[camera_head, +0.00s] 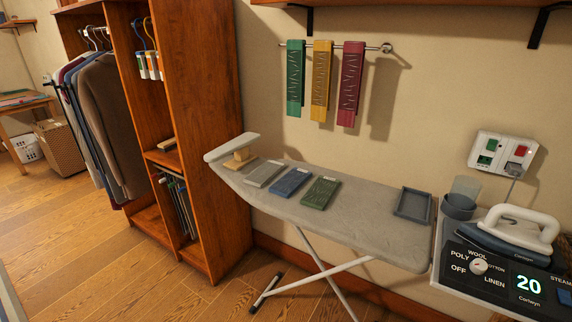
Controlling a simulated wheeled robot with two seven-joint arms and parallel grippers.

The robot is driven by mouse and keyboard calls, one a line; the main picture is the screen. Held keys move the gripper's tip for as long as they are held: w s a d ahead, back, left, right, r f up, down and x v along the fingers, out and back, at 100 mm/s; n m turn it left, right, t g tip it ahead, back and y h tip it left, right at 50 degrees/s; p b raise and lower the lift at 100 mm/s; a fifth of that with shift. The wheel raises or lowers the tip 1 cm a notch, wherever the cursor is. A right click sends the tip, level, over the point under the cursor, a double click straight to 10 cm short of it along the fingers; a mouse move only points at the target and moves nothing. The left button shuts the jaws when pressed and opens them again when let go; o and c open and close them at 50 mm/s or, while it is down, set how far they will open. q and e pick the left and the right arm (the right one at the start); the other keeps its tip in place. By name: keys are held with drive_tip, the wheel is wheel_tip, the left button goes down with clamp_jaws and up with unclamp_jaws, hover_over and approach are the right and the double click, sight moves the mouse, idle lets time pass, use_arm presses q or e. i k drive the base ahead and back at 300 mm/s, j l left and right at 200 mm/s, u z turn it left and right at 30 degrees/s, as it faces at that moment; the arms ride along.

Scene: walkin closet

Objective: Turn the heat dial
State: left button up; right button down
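The heat dial (479,266) is a small round white knob on the dark control panel (508,283) at the lower right. The labels OFF, POLY, WOOL, COTTON and LINEN stand around it. Its pointer is too small to read with certainty. A lit display (529,284) to its right reads 20. A white and dark-blue iron (512,232) rests behind the panel, close to the dial. Neither of my grippers shows in the head view, and nothing touches the dial.
A dark cup (459,206) stands just left of the iron. A wall socket with switches (502,153) is above. A wooden wardrobe (205,120) stands left; open floor lies in front.

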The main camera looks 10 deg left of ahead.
sight(478, 266)
drive_tip(key=i+j+u, duration=0.2)
drive_tip(key=i, duration=0.2)
drive_tip(key=i+j+u, duration=0.2)
drive_tip(key=i, duration=0.25)
